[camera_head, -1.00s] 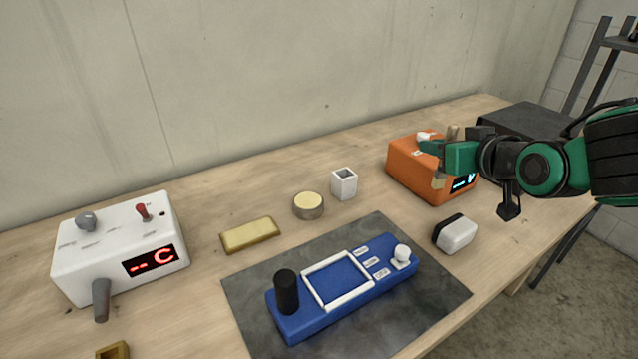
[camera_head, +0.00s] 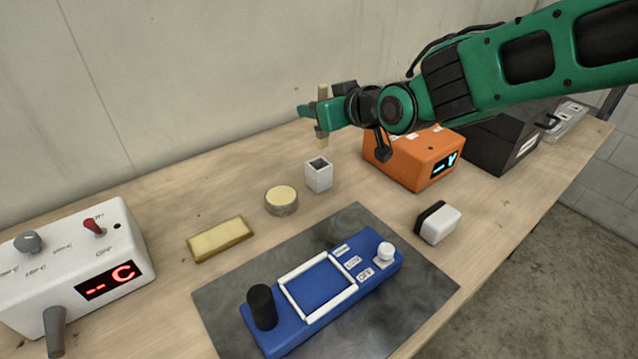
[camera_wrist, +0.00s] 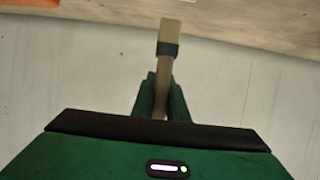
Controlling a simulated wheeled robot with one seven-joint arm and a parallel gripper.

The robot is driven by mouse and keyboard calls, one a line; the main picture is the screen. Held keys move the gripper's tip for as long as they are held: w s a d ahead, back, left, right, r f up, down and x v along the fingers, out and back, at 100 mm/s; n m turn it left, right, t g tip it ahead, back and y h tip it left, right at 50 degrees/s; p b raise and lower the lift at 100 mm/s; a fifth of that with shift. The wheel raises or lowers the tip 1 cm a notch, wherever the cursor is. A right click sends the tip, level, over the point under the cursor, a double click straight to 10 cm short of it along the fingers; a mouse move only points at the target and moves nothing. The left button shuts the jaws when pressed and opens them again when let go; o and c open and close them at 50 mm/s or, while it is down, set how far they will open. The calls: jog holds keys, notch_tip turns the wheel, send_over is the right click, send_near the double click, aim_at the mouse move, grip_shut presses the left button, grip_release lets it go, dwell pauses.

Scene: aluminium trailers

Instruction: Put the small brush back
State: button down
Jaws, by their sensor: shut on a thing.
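My gripper (camera_head: 322,113) is shut on the small brush, which has a wooden handle, a dark band and pale bristles. The small brush (camera_head: 322,142) hangs upright with its bristles down in the head view. It also shows between the fingers in the wrist view (camera_wrist: 170,45). A small white square holder (camera_head: 319,178) with a dark opening stands on the table. The brush tip is above the holder and apart from it.
An orange box (camera_head: 415,165) with a display stands right of the holder, under my arm. A round tin (camera_head: 281,201) and a yellow bar (camera_head: 220,239) lie to its left. A blue device (camera_head: 320,290) sits on a dark mat (camera_head: 225,305) in front. A white and black block (camera_head: 438,223) lies to the right.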

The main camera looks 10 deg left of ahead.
jog(key=shift+s+a+f, duration=0.1)
jog(key=shift+a+f, duration=0.1)
jog(key=shift+f, duration=2.3)
jog(key=shift+s+a+f, duration=0.1)
jog(key=shift+a+f, duration=0.05)
jog(key=shift+f, duration=2.35)
jog(key=shift+f, duration=0.15)
jog(key=c, duration=1.7)
grip_release()
jog(key=shift+c, duration=0.2)
jog(key=shift+d+r, duration=0.15)
jog(key=shift+r, duration=0.1)
jog(key=v, duration=1.1)
jog(key=shift+s+d, duration=0.25)
